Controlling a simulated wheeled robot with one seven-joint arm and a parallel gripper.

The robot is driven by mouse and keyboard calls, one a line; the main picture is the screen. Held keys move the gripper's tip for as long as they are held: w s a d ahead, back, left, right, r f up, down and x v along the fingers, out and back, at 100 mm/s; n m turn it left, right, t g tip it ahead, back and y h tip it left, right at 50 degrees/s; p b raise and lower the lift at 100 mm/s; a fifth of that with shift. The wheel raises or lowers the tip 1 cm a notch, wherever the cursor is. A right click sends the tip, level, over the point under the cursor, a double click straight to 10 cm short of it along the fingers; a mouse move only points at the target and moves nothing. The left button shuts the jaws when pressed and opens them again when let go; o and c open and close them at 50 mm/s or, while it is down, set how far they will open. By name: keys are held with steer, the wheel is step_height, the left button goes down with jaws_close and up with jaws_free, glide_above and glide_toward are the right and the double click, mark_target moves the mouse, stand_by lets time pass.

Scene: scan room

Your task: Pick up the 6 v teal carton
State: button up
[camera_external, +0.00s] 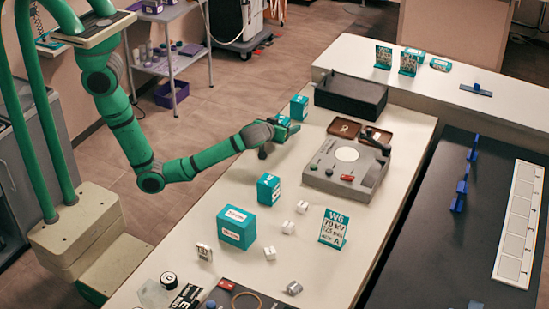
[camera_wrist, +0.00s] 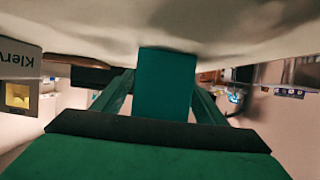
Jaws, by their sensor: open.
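A small teal carton (camera_external: 299,107) stands upright on the white counter, just beyond my gripper (camera_external: 287,130) in the external view. Two more teal cartons stand nearer the camera: a medium one (camera_external: 268,190) and a wider one (camera_external: 237,228) with a white label. The print on them is too small to read, so I cannot tell which is the 6 v one. In the wrist view a plain teal carton face (camera_wrist: 166,82) fills the space between the fingers of my open gripper (camera_wrist: 163,88). I cannot tell whether the fingers touch it.
A black box (camera_external: 350,95) and a grey device (camera_external: 346,163) stand right of my gripper. Several small white blocks and a standing W6 sign (camera_external: 334,229) are nearer the camera. The counter between the medium carton and my gripper is clear.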

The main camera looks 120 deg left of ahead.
steer(key=shift+a, duration=0.1)
steer(key=c, duration=1.1)
steer(key=shift+c, duration=0.2)
